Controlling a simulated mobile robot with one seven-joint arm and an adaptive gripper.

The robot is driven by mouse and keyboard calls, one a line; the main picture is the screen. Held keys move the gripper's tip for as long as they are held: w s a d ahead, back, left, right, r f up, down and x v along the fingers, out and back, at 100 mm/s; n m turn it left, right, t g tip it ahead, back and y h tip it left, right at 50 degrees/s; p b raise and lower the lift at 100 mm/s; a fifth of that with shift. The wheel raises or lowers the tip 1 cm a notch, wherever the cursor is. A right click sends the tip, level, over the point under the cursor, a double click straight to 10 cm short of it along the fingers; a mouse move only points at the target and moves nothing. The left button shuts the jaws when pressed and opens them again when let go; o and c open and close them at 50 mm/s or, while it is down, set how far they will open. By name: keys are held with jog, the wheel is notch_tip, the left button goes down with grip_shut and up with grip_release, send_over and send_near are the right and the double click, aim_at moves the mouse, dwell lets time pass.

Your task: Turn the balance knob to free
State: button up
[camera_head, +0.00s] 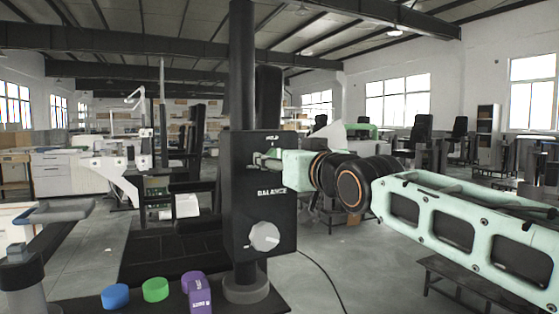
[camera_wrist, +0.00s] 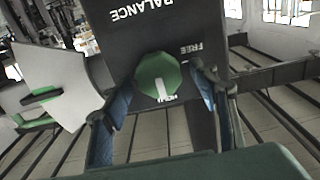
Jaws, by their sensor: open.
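The balance knob (camera_wrist: 158,76) is a green dial with a white pointer mark, on a dark panel (camera_wrist: 205,20) lettered BALANCE and FREE, which appear inverted in the wrist view. Its pointer points down in that view, to a small label I cannot read clearly; FREE is up and to the right of the knob. My gripper (camera_wrist: 161,80) is open, one blue finger on each side of the knob; contact is not clear. In the head view my gripper (camera_head: 268,159) is at the upper front of the black box (camera_head: 240,190), mostly hiding this knob.
A second, grey knob (camera_head: 264,236) sits lower on the same box, below the BALANCE lettering. A blue cap (camera_head: 115,296), a green cap (camera_head: 155,289) and a purple block (camera_head: 197,290) lie on the black base at the front. A black column (camera_head: 242,60) rises behind the box.

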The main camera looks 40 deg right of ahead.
jog(key=c, duration=1.1)
jog(key=shift+c, duration=0.2)
jog(key=shift+n, duration=0.4)
jog(key=shift+w+a+f+n+b, duration=0.15)
jog(key=shift+n+b, duration=0.35)
jog(key=shift+n, duration=3.8)
jog(key=shift+s+a+f+n+b, duration=0.1)
jog(key=shift+n+b, duration=0.35)
jog(key=shift+n, duration=3.85)
